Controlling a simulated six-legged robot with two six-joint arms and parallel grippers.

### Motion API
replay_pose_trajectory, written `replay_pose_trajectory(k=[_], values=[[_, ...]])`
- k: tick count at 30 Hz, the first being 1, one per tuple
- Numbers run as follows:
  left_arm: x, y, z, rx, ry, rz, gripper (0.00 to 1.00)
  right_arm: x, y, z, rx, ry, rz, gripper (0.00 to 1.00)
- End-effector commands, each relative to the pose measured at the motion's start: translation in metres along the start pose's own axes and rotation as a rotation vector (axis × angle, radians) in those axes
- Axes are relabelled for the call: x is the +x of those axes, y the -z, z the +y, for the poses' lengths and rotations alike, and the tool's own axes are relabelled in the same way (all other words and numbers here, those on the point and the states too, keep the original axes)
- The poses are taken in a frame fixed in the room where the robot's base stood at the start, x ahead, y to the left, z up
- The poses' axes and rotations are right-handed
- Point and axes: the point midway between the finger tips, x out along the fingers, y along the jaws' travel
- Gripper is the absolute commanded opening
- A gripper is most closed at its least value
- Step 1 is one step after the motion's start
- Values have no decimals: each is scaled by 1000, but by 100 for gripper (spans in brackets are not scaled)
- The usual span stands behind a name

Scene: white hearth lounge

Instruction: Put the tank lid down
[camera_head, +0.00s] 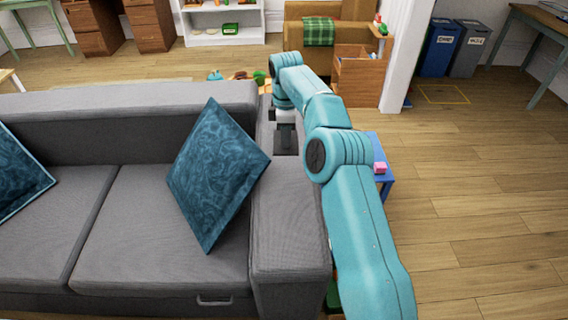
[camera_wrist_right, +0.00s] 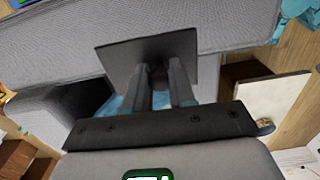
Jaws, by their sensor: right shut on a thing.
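The tank lid (camera_wrist_right: 124,62) is a flat dark square plate in the wrist view, with a small knob in its middle. My right gripper (camera_wrist_right: 160,80) is shut on that knob and holds the lid beyond its fingertips, in front of grey sofa fabric. In the head view my right arm reaches forward over the sofa's right arm. No tank can be made out for certain. My left gripper is not in view.
The grey sofa (camera_head: 150,255) with a blue cushion (camera_head: 216,172) fills the left and centre. Bins (camera_head: 440,47) stand far right. Wood floor on the right is mostly clear.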

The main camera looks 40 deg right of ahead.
Motion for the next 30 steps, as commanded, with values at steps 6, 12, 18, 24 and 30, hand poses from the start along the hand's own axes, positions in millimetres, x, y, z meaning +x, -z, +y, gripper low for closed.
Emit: replay_pose_trajectory(k=[6, 12, 18, 24, 30], values=[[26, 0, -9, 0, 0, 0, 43, 40, -2, 1, -29, 5, -2, 0], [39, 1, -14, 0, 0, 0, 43, 96, -1, 2, -26, 5, -2, 0], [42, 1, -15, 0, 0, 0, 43, 133, 0, 4, -27, 1, -2, 0], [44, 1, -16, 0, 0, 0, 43, 154, 0, 4, -26, 2, -2, 0], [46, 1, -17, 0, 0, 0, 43, 190, 0, 4, -26, 0, -2, 0]])
